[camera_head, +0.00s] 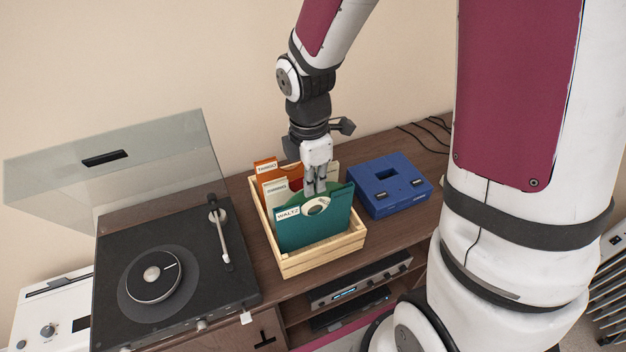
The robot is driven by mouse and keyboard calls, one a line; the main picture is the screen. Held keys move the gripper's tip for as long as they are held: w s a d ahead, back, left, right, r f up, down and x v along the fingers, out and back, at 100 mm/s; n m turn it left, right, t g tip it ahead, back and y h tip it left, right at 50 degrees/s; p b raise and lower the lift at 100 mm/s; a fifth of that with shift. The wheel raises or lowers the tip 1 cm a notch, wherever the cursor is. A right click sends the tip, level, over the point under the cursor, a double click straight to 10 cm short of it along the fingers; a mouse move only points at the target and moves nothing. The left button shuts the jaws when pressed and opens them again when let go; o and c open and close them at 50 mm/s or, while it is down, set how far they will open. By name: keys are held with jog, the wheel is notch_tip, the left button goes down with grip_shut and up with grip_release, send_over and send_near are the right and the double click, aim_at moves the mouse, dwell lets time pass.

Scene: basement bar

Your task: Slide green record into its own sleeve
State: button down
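A green sleeve (300,236) with a white label reading WALTZ stands in the front of a wooden crate (322,255). A green record (300,200) with a pale centre label shows at the sleeve's cut-out top edge, upright; its lower part is hidden by the sleeve. My gripper (315,188) points down over the crate, its fingers close together at the record's upper edge, just above its centre label. Whether the fingers pinch the record or only touch or overlap it in this view, I cannot tell.
An orange sleeve (266,168) and a cream sleeve (274,190) stand behind the green one. A blue box (390,186) sits right of the crate. A turntable (180,265) with a raised clear lid (120,165) is at left. Cables (430,132) lie at the back right.

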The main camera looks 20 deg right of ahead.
jog(key=shift+f, duration=0.95)
dwell(0.5)
jog(key=shift+f+b, duration=0.3)
jog(key=c, duration=1.7)
grip_release()
jog(key=shift+r+p, duration=3.3)
jog(key=shift+r, duration=1.75)
